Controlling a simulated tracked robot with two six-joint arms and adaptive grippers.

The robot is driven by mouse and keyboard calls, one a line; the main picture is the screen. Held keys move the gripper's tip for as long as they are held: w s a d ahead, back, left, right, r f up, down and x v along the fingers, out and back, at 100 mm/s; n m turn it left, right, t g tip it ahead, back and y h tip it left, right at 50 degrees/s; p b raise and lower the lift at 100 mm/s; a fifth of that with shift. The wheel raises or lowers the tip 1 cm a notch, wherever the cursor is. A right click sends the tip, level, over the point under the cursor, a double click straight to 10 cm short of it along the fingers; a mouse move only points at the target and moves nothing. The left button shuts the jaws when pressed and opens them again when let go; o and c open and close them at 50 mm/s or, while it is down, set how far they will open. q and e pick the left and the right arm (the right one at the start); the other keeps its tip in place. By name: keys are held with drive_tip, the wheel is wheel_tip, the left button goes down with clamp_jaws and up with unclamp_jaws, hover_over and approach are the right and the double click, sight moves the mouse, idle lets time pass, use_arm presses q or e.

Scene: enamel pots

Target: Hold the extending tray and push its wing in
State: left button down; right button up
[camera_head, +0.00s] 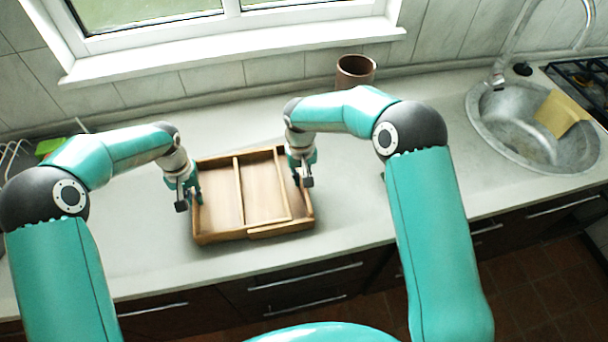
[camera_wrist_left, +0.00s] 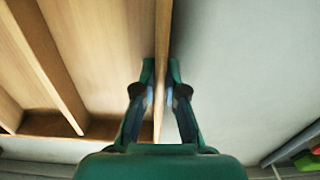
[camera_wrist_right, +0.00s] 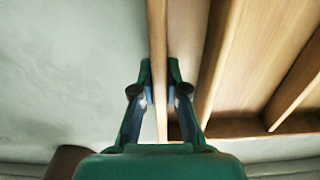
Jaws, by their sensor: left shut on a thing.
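The wooden extending tray (camera_head: 222,198) lies on the counter, with dividers inside. My left gripper (camera_head: 195,196) is shut on the tray's left wall, which stands between its fingers in the left wrist view (camera_wrist_left: 161,85). The wing (camera_head: 281,229) is at the tray's right side. Its outer wall (camera_wrist_right: 157,35) stands apart from the neighbouring wooden wall, with a narrow gap between them. My right gripper (camera_head: 303,180) straddles this outer wall, one finger on each side. I cannot tell whether its fingers press on the wall.
A brown pot (camera_head: 355,71) stands behind my right arm near the back wall. A round metal sink (camera_head: 530,125) with a yellow cloth (camera_head: 561,113) is at the right. A green thing (camera_head: 48,147) is at the far left. The counter right of the tray is clear.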

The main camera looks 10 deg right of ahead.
drive_tip(key=o, duration=0.4)
wheel_tip(320, 180, up, 12)
idle(0.6)
